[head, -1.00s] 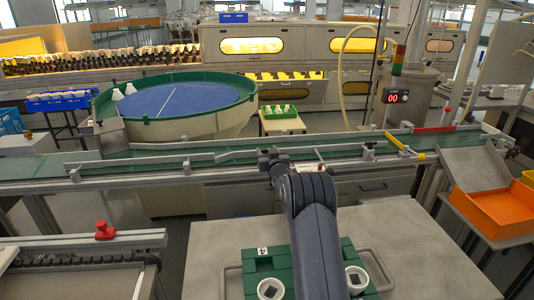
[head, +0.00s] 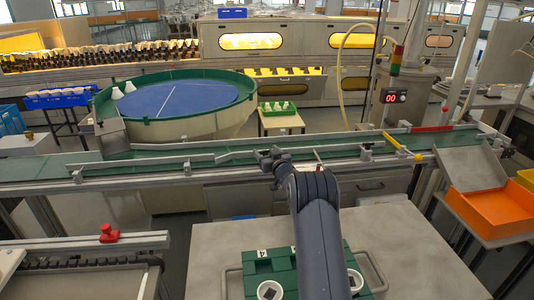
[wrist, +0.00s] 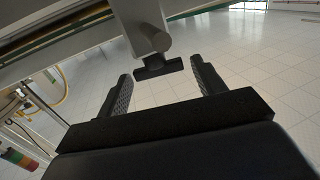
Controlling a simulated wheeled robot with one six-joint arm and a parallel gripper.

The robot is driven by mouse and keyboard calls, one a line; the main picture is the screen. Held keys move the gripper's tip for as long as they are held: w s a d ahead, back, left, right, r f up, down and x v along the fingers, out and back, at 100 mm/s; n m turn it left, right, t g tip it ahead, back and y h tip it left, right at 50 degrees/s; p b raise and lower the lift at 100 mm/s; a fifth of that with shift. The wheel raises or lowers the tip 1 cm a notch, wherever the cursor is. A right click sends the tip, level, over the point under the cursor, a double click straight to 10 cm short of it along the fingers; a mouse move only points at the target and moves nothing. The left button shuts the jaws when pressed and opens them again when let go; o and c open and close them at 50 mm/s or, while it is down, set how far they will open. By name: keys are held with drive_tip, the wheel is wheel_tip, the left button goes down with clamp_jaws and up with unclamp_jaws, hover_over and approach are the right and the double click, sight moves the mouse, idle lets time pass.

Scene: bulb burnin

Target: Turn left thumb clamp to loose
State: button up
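In the wrist view a dark T-shaped thumb clamp (wrist: 158,68) sits on the end of a grey cylindrical stem under a pale rail. My gripper (wrist: 160,70) is open, with one black finger on each side of the clamp's crossbar. Gaps show between the crossbar and both fingers, so it is not gripped. In the head view my gripper (head: 268,158) is at the front side rail of the green conveyor (head: 230,157). The clamp cannot be made out there, close to my gripper and arm.
A grey table with a green crate (head: 262,268) holding white cups is below my arm. A red knob (head: 109,233) sits on a rail at left. An orange tray (head: 492,212) is at right. A blue round table (head: 170,104) lies beyond the conveyor.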

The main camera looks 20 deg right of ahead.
drive_tip(key=shift+o, duration=0.4)
drive_tip(key=shift+s+f, duration=0.1)
drive_tip(key=shift+s, duration=0.1)
drive_tip(key=s, duration=1)
drive_tip(key=shift+s+d, duration=0.2)
drive_tip(key=shift+d, duration=0.1)
